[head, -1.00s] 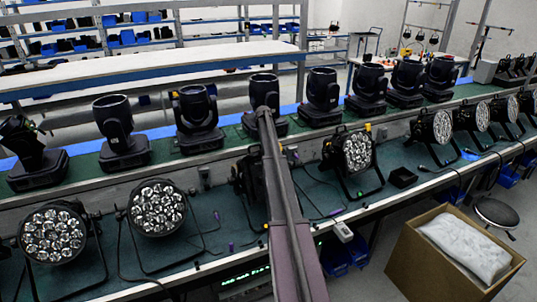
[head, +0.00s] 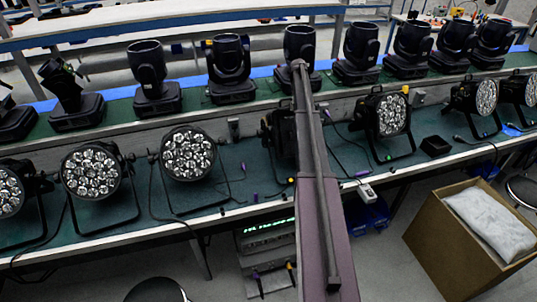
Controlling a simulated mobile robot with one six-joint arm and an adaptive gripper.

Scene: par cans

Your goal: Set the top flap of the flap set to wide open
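I cannot make out a flap set or its top flap in the head view. Round black par cans stand on the green bench, one with a lit-looking lens cluster left of centre (head: 188,153), another further left (head: 92,171) and one on the right (head: 390,114). A dark fixture (head: 280,132) at the middle is partly hidden behind my arm. My arm runs from the bottom centre up to the middle moving-head lamp. My gripper cannot be made out.
A row of black moving-head lamps (head: 231,70) stands along the bench's raised back. An open cardboard box (head: 452,235) with white wrapping is on the floor at right. A device with green displays (head: 268,232) sits under the bench; a round stool (head: 157,291) is at the bottom.

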